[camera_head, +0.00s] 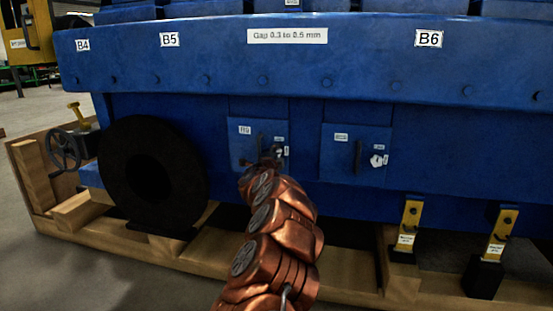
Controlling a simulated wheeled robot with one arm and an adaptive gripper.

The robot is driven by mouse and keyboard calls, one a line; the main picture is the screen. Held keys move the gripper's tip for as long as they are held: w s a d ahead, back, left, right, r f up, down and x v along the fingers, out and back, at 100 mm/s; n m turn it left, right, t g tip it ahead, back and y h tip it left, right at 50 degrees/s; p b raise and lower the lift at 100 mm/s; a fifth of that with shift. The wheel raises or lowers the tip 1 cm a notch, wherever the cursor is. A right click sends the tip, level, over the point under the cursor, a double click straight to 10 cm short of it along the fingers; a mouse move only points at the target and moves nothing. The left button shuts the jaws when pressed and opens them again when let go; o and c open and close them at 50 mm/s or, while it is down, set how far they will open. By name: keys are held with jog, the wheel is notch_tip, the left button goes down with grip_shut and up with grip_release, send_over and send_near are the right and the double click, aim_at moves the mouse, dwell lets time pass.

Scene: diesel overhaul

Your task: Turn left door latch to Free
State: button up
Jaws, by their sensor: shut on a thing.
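The left door (241,145) is a small blue panel low on the blue engine side, with a white label, a dark vertical handle and small labels at its right edge. My copper-coloured arm reaches up from the bottom of the view, and my gripper (271,157) is at the right part of this door, where the latch sits. The gripper is shut on the latch, which it mostly hides, so I cannot read the latch's angle. The left door looks closed. The right door (342,151) has a dark handle and a light latch plate (377,161) in plain view.
A black ring (119,172) stands left of the doors, with a handwheel valve (66,150) beyond it. A wooden frame (345,270) runs below the engine. Yellow brackets (409,224) stand at the right. A blue ledge (300,68) overhangs the doors.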

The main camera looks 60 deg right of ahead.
jog(key=shift+m, duration=0.4)
jog(key=o, duration=1.1)
jog(key=shift+o, duration=0.2)
jog(key=v, duration=1.2)
dwell(0.4)
